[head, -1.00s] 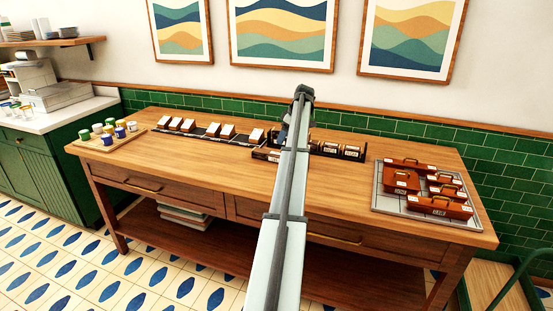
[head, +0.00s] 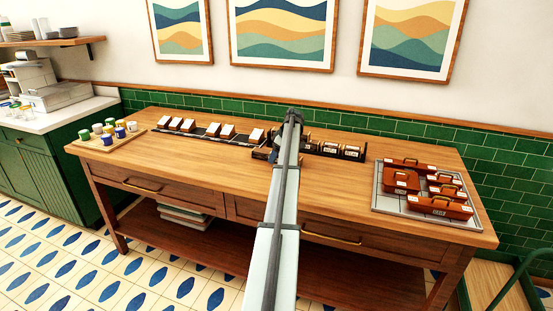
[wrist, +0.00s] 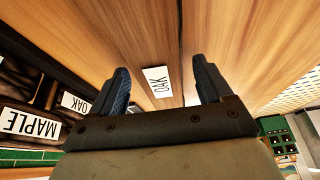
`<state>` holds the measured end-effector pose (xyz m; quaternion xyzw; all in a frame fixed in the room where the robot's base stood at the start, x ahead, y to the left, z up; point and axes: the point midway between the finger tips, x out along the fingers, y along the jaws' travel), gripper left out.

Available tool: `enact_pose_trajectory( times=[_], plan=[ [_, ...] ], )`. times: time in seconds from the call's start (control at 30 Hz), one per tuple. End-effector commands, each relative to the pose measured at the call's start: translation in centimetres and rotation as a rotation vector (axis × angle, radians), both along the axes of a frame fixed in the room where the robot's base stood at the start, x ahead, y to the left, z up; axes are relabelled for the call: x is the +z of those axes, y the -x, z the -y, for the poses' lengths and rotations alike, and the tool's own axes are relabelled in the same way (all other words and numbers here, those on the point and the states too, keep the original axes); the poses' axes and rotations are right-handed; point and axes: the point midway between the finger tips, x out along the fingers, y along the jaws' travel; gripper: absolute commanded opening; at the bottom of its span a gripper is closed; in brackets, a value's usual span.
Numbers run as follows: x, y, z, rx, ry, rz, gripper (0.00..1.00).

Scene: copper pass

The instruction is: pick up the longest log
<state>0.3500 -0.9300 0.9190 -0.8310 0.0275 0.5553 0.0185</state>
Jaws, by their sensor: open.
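Several short dark-sided logs (head: 330,148) with white labels stand in a row at the back middle of the table in the head view. My arm hides part of that row. In the wrist view, a white label reading OAK (wrist: 157,81) lies between the fingers, on a wood-coloured surface. I cannot tell whether that surface is a log or the table top. My gripper (wrist: 160,85) is open, with a dark finger on each side of the label. To its left are labels reading MAPLE (wrist: 28,123) and OAK (wrist: 76,103) on dark pieces. Log lengths are hard to compare.
A tray (head: 383,205) with several red-brown carriers stands at the right of the table (head: 210,180). A dark strip with white cards (head: 200,128) lies left of the logs. A board with several small pots (head: 108,132) is at the far left. The table's front middle is clear.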

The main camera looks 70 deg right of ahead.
Motion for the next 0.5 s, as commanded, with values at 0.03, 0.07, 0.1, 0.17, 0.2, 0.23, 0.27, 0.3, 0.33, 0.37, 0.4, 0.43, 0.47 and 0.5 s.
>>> enact_pose_trajectory(
  times=[0.03, 0.07, 0.1, 0.17, 0.2, 0.23, 0.27, 0.3, 0.33, 0.37, 0.4, 0.43, 0.47, 0.5],
  plan=[
    [-0.06, -0.02, 0.0, 0.0, 0.0, 0.0, 0.79],
    [-0.04, -0.03, 0.01, 0.0, 0.0, 0.0, 0.79],
    [-0.03, -0.01, 0.01, 0.0, 0.001, 0.0, 0.79],
    [-0.01, -0.02, 0.01, 0.0, 0.0, 0.0, 0.79],
    [-0.01, -0.01, 0.01, 0.0, 0.0, 0.0, 0.77],
    [-0.01, -0.01, 0.0, 0.0, 0.0, 0.0, 0.74],
    [0.0, -0.01, 0.0, 0.0, 0.0, 0.0, 0.71],
    [0.0, -0.01, 0.01, 0.0, 0.0, 0.0, 0.67],
    [0.0, -0.01, 0.01, 0.0, 0.0, 0.0, 0.64],
    [0.01, 0.0, 0.01, 0.0, 0.0, 0.0, 0.61],
    [0.01, 0.0, 0.01, 0.0, 0.0, 0.0, 0.58],
    [0.01, 0.0, 0.01, 0.0, 0.0, 0.0, 0.55],
    [0.01, 0.0, 0.01, 0.0, 0.0, 0.0, 0.52],
    [0.02, 0.0, 0.0, 0.0, 0.0, 0.0, 0.48]
  ],
)
